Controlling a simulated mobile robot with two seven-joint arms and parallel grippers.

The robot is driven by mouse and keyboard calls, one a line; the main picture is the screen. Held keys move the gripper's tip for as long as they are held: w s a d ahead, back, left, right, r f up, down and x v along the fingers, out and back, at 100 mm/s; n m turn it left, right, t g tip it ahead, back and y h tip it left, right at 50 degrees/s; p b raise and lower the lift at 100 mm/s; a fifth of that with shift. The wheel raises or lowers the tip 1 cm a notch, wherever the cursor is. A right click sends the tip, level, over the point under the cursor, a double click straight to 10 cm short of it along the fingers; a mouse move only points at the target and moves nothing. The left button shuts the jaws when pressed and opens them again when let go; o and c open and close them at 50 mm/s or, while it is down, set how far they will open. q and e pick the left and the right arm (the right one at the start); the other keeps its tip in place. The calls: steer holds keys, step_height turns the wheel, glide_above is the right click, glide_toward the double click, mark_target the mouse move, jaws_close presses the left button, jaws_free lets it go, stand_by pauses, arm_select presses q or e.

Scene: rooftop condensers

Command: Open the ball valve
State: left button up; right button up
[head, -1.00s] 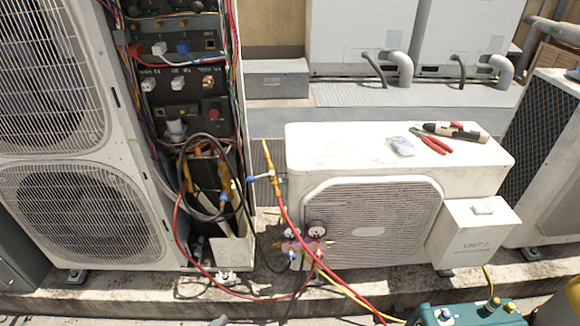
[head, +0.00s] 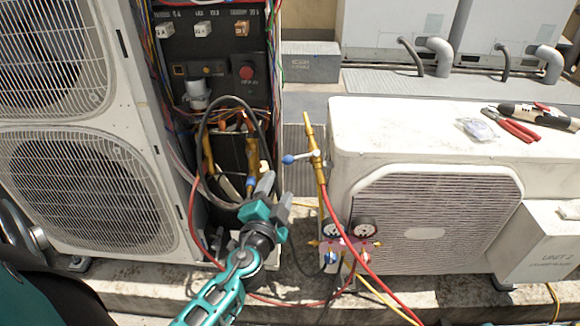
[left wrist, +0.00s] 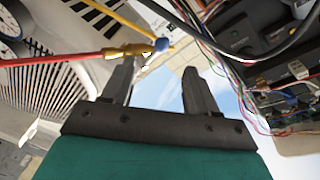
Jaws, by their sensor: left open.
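The ball valve (head: 319,160) is a brass body on an upright brass pipe, with a red hose running down from it. Its lever (head: 299,157) has a blue end and points left, across the pipe. My left gripper (head: 273,195) is below and to the left of the lever, apart from it in the head view. In the left wrist view, the open fingers (left wrist: 158,68) are empty; the brass valve (left wrist: 123,51) and blue lever end (left wrist: 161,44) appear just beyond the fingertips, near the left finger. My right gripper is out of view.
A gauge manifold (head: 346,243) with hoses hangs below the valve. The open electrical cabinet (head: 205,75) with loose wires and a black cable loop is to the left. A white condenser unit (head: 420,130) on the right carries pliers (head: 515,126) on top.

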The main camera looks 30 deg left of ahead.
mark_target(288, 162)
arm_select(q)
steer(key=x, duration=0.6)
steer(key=p+x, duration=0.1)
steer(key=x, duration=0.6)
steer(key=shift+a+r, duration=0.15)
steer(key=shift+r, duration=0.1)
jaws_close()
